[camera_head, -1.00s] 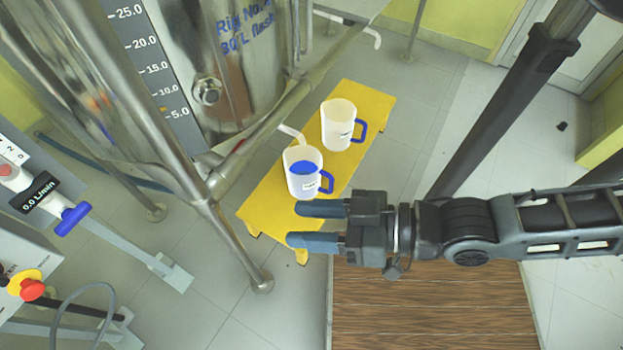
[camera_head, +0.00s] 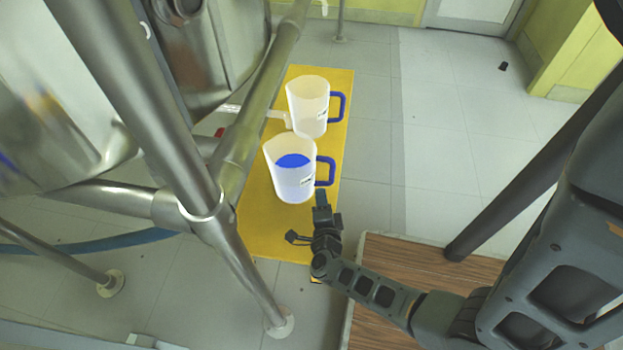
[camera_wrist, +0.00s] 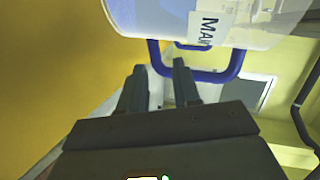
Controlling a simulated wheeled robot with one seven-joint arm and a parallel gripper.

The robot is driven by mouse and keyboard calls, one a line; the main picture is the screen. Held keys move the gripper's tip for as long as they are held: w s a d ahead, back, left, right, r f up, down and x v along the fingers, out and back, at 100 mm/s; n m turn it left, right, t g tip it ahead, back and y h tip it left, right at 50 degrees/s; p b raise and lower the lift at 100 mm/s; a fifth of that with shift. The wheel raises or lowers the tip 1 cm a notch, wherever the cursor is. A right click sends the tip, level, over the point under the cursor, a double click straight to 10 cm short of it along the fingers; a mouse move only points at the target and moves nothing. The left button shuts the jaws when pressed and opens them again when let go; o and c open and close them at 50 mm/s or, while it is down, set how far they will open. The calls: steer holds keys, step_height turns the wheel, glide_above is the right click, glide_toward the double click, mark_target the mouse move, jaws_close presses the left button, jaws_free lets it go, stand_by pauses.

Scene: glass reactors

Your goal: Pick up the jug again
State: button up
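The near jug (camera_head: 292,188) is white, translucent and upright on a yellow bench (camera_head: 262,238), with blue liquid inside and a blue handle (camera_head: 328,170) on its right. My gripper (camera_head: 322,194) is just below that handle in the head view. In the wrist view, my gripper (camera_wrist: 160,75) has its two fingers apart with a gap between them. A labelled jug (camera_wrist: 185,18) with a blue handle (camera_wrist: 210,76) is right in front of the fingertips. Whether the handle lies between or just beyond the fingers is hard to tell. The far jug (camera_head: 305,98) stands behind and shows no blue liquid.
Steel frame pipes (camera_head: 232,150) and a reactor vessel crowd the left side, close to the bench. A wooden platform (camera_head: 400,262) lies at lower right.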

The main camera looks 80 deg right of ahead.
mark_target(322, 185)
steer(key=shift+d+f+m+g, duration=0.3)
steer(key=shift+d+f, duration=0.2)
steer(key=shift+d, duration=0.3)
steer(key=b+x, duration=0.3)
steer(key=x, duration=0.3)
steer(key=shift+w+d+f, duration=0.1)
steer(key=shift+d+f, duration=0.1)
steer(key=shift+d, duration=0.1)
steer(key=shift+r, duration=0.1)
jaws_close()
stand_by(0.4)
steer(key=shift+w+r, duration=0.1)
steer(key=shift+r, duration=0.05)
